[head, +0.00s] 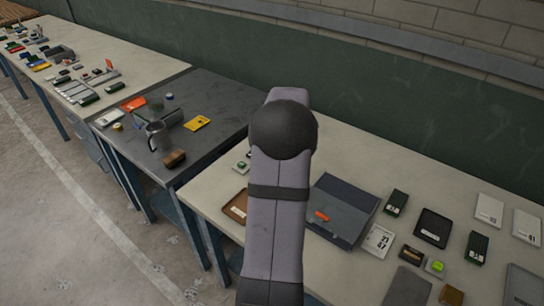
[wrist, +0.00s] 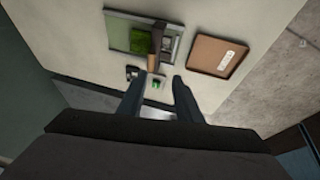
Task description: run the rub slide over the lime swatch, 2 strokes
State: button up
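In the wrist view, a bright green textured patch (wrist: 139,41), which looks like the lime swatch, lies on a green panel in a grey-edged frame (wrist: 118,30). A dark upright block (wrist: 158,36) with a tan part (wrist: 153,60) lies across the frame, right of the patch. It may be the rub slide, but I cannot tell for sure. My gripper (wrist: 157,82) is open, its two dark fingers apart below the frame in the picture. Nothing is clearly held. In the head view my arm hides the gripper and this frame.
A brown tray with a white label (wrist: 212,66) lies right of the frame; a brown tray (head: 235,206) also shows in the head view. A small green item (wrist: 156,85) appears between the fingertips, seemingly on the table. A grey open case (head: 350,200) and several small boxes crowd the right bench.

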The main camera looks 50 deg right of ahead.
jog(key=shift+w+d+f+p, duration=0.35)
jog(key=shift+d+f+p, duration=0.2)
jog(key=shift+f, duration=0.5)
jog(key=shift+w+d+f+p, duration=0.3)
jog(key=shift+d+f+p, duration=0.2)
jog(key=shift+f, duration=0.55)
jog(key=shift+w+d+f+p, duration=0.35)
jog(key=shift+d+f+p, duration=0.2)
jog(key=shift+f, duration=0.5)
grip_shut()
